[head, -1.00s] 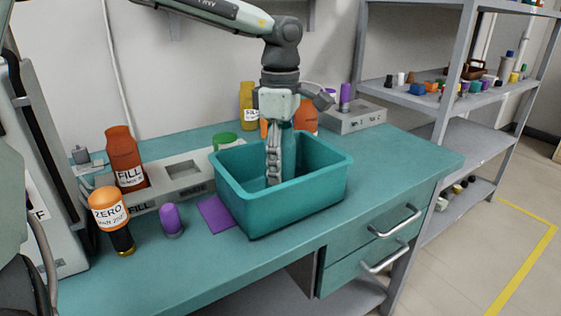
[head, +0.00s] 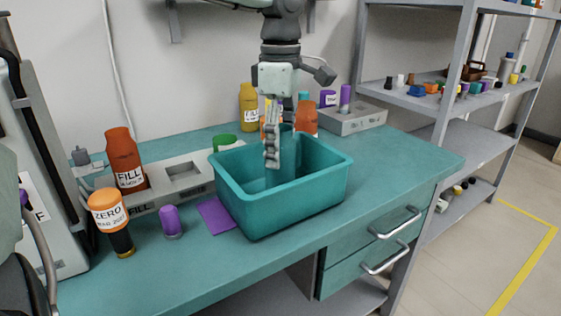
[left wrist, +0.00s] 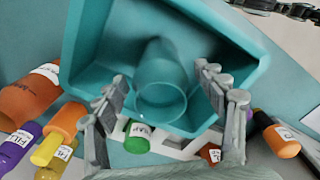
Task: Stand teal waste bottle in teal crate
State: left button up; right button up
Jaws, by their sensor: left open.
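The teal crate (head: 290,200) stands on the bench; it also shows in the left wrist view (left wrist: 85,35). The teal waste bottle (left wrist: 161,75) is inside the crate in the left wrist view, its round end facing the camera. It looks upright, but teal on teal makes its outline hard to read. My right gripper is out of view.
Yellow (head: 249,108) and orange (head: 306,119) bottles stand behind the crate. The bench's right end is clear.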

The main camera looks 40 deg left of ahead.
pick_arm(q)
notch_tip(320, 180, up, 8)
jog(key=shift+f, duration=0.1)
